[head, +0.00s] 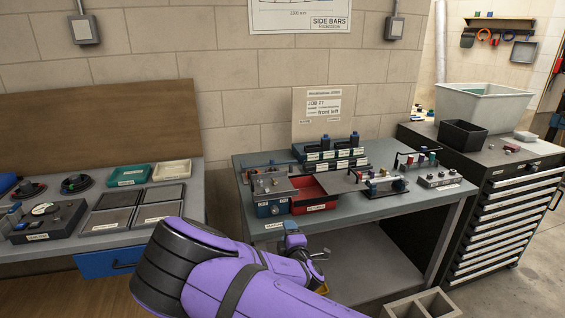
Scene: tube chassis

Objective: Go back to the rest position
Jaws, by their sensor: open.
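My purple and black arm (222,270) spans the lower middle of the head view, bent in front of the workbench. The grey workbench (415,203) stands behind the arm.
The workbench holds a red bin (312,194), a blue rack (330,152) and small fixtures. A left table (194,203) carries trays and a dark box. A drawer cabinet (510,222) stands right. A hollow block (421,306) is at the lower right.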

